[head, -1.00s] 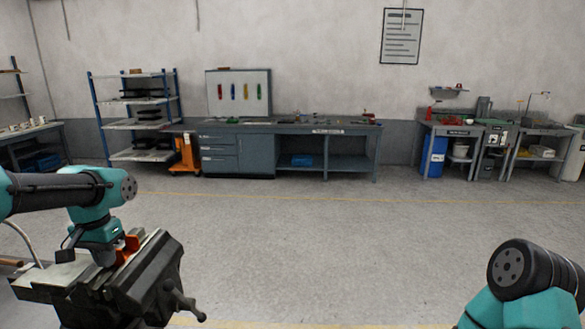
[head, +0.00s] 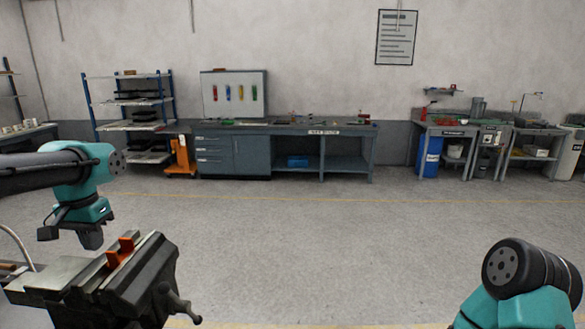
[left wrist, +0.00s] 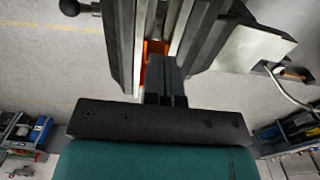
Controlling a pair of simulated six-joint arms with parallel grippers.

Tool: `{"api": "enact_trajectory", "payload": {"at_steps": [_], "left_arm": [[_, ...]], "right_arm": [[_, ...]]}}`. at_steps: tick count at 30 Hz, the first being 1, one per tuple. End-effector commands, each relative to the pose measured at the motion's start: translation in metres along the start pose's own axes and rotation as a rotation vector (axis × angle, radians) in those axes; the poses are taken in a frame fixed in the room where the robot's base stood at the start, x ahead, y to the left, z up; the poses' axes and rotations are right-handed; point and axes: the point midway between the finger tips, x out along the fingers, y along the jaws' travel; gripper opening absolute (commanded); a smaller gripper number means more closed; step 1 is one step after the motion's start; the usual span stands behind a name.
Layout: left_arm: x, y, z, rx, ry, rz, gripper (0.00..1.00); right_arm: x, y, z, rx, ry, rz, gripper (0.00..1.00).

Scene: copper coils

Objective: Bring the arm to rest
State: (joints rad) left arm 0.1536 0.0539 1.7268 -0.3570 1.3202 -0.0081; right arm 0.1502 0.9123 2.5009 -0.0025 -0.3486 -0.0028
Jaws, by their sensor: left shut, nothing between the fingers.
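My left gripper (head: 91,238) is at the lower left in the head view, raised just above and to the left of a dark bench vise (head: 125,285). In the left wrist view its two dark fingers (left wrist: 166,78) are together, with nothing between them. The vise has orange jaw pads (head: 121,250). The vise (left wrist: 208,32) and a bit of orange (left wrist: 152,50) also show beyond the fingers in the left wrist view. Part of my right arm shows at the lower right of the head view; its gripper is out of the frame.
A grey cable (head: 20,245) curves behind the vise at the left edge. The floor (head: 300,255) between my arms is clear. Farther off stand a long workbench (head: 235,155), a shelf rack (head: 130,127), an orange cart (head: 180,158) and a blue bin (head: 429,157).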

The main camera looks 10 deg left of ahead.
Motion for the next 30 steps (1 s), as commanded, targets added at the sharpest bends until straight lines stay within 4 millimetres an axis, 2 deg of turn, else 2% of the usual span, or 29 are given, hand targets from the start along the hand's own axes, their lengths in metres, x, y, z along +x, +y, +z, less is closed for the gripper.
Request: {"api": "enact_trajectory", "payload": {"at_steps": [1,18,21,30], "left_arm": [[-0.002,0.0,0.0,0.001,-0.001,0.0,0.0],[0.07,0.0,0.0,-0.001,-0.003,0.0,0.0],[0.069,0.0,-0.013,0.0,-0.001,0.0,0.0],[0.068,0.0,0.012,0.0,-0.001,0.0,0.0]], "right_arm": [[0.0,0.0,0.0,0.0,0.0,0.0,0.43],[0.0,0.0,0.0,0.0,0.0,0.0,0.43],[0.0,0.0,0.0,0.0,0.0,0.0,0.43],[0.0,0.0,0.0,0.0,0.0,0.0,0.43]]}}
